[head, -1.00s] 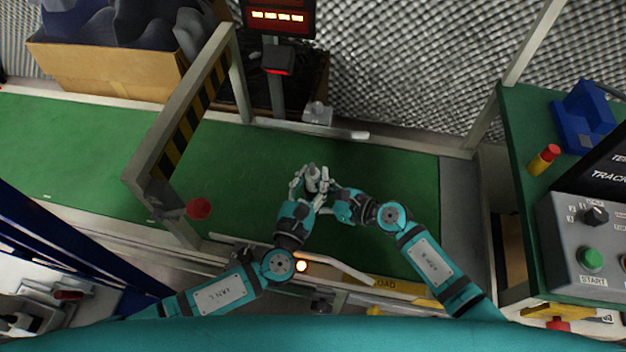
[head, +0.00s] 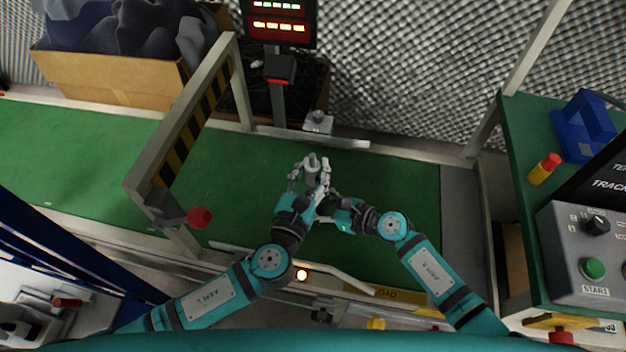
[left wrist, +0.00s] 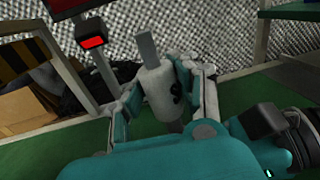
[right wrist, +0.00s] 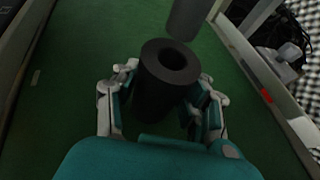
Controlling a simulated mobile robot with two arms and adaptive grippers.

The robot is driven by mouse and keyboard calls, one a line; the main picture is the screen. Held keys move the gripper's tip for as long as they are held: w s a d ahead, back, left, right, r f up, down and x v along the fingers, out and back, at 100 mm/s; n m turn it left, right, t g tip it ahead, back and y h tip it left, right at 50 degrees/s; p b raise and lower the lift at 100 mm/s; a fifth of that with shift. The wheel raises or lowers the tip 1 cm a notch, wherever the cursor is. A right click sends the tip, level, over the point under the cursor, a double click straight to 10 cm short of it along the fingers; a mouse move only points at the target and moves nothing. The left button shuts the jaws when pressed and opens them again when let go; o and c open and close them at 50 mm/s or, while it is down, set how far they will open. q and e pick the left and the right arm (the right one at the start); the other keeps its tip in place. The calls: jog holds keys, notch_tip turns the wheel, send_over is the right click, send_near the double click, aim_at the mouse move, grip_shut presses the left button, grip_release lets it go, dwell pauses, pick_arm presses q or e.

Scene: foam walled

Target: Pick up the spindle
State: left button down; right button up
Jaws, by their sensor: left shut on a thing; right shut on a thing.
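The spindle (left wrist: 157,90) is a pale grey cylinder with a thinner grey shaft on top and dark marks on its side. My left gripper (head: 311,180) is shut around its body and holds it above the green belt; its top also shows in the head view (head: 312,160). My right gripper (right wrist: 163,98) is shut on a dark hollow cylinder (right wrist: 155,92), its open bore facing up. A grey rod-like end (right wrist: 186,18) shows just beyond the bore, apart from it. In the head view my right gripper (head: 328,204) is partly hidden behind the left one.
The green conveyor belt (head: 390,190) lies below both grippers. A striped gate frame (head: 190,130) with a red paddle (head: 199,217) stands left. A scanner post (head: 280,70) stands behind the belt. A control box (head: 590,245) is right.

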pick_arm(q)
jog(key=v, duration=1.8)
jog(key=shift+r, duration=0.3)
pick_arm(e)
jog(key=o, duration=1.3)
jog(key=v, duration=1.2)
